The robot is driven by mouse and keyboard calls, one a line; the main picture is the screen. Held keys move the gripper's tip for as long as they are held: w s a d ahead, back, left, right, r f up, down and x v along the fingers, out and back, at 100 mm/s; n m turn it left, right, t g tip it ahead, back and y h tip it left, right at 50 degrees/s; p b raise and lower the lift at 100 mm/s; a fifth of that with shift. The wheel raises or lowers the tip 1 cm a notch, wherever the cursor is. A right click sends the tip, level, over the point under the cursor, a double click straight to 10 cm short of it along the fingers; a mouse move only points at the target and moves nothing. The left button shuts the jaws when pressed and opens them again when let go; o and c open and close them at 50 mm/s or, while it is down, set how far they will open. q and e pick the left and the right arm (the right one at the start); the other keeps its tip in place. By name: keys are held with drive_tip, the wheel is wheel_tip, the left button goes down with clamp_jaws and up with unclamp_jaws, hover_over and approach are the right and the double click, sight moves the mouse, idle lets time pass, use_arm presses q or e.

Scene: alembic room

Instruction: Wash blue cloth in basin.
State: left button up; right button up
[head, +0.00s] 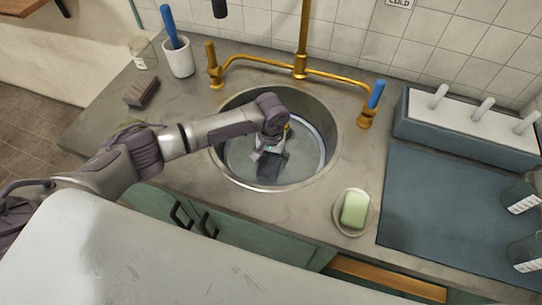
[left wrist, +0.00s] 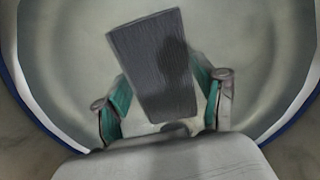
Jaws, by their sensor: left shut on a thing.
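My left gripper (head: 268,160) reaches down into the round sink, inside the basin (head: 322,150) with its pale, blue-edged rim. It is shut on the cloth (head: 270,171), which looks dark slate grey here. In the left wrist view the cloth (left wrist: 155,65) is a flat, upright-looking rectangle between two teal-sided fingers (left wrist: 160,78). The basin's grey interior and blue rim (left wrist: 35,112) surround it. I cannot tell whether the cloth touches the bottom, or how much water there is. My right gripper is not in view.
A brass tap (head: 300,66) with two handles stands behind the sink. A soap dish with green soap (head: 355,210) is at front right. A brown sponge-like block (head: 142,92) and a white cup (head: 179,59) are at left. A blue-grey mat (head: 440,205) lies right.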

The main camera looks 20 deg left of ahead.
sight(271, 159)
use_arm(q)
drive_tip(key=shift+d, duration=0.1)
idle(0.5)
drive_tip(key=shift+d, duration=0.2)
drive_tip(key=shift+d+p, duration=0.3)
drive_tip(key=shift+d, duration=0.9)
drive_tip(key=shift+a+p, duration=0.6)
drive_tip(key=shift+a, duration=0.9)
drive_tip(key=shift+s+d, duration=0.1)
drive_tip(key=shift+d, duration=1.4)
drive_tip(key=shift+a+p, duration=0.8)
drive_tip(key=shift+a, duration=0.75)
wheel_tip(271, 159, up, 9)
drive_tip(key=p, duration=0.9)
drive_tip(key=shift+p, duration=0.35)
